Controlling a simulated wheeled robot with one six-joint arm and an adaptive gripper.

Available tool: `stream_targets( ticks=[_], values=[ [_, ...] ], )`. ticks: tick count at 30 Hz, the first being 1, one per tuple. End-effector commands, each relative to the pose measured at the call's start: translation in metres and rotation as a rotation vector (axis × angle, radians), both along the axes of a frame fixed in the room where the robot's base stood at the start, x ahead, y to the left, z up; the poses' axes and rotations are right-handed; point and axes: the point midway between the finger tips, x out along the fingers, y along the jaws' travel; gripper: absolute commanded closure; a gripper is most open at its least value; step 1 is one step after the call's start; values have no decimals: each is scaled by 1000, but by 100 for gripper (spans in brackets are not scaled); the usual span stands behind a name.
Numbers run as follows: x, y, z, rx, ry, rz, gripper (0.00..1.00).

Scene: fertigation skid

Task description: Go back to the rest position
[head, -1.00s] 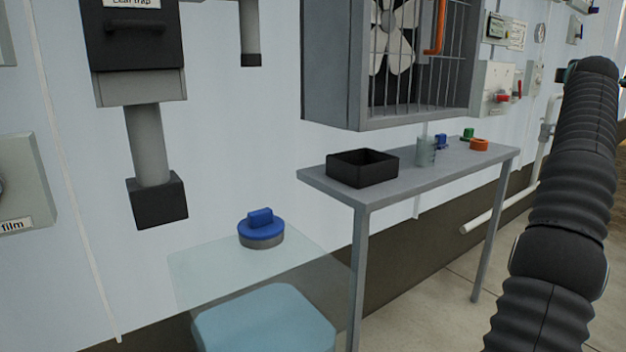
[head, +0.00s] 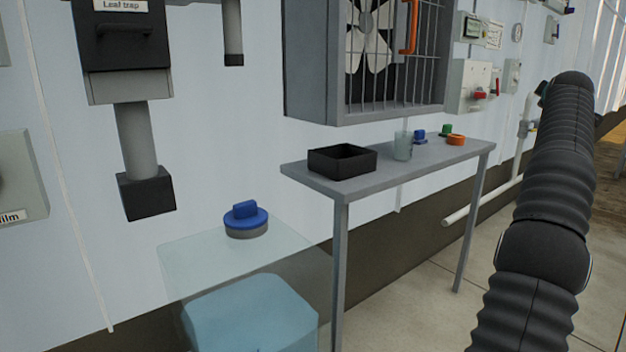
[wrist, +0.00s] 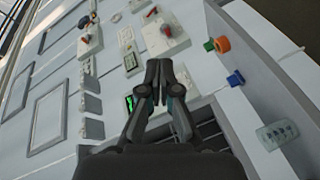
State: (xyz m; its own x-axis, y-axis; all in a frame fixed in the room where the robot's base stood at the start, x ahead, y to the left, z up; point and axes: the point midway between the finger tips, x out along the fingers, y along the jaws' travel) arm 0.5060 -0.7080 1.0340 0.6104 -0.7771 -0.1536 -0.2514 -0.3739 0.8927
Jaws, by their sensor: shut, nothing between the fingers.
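My gripper (wrist: 158,82) shows in the wrist view with its two dark fingers together and nothing between them. It points toward the wall panel and is clear of the table objects. In the head view my dark ribbed arm rises along the right side; the gripper itself cannot be made out there.
A grey table (head: 375,184) holds a black open box (head: 343,162), a clear beaker (head: 402,147), a blue piece (head: 420,136), a green piece (head: 447,129) and an orange ring (head: 456,140). A fan cabinet (head: 310,75) hangs above the table.

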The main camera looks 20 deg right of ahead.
Motion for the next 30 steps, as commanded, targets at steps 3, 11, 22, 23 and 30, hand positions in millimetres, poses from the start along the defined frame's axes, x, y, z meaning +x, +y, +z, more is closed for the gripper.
stream_targets(
  ticks=[3, 11, 22, 23, 30],
  values=[
    [2, -7, -50, 164, -32, -28, 100],
    [9, 49, -151, 603, -114, -132, 100],
    [13, 246, -239, 1045, -100, -267, 100],
    [11, 264, -245, 1071, -92, -277, 100],
    [-28, 410, -289, 1223, -2, -339, 100]
  ],
)
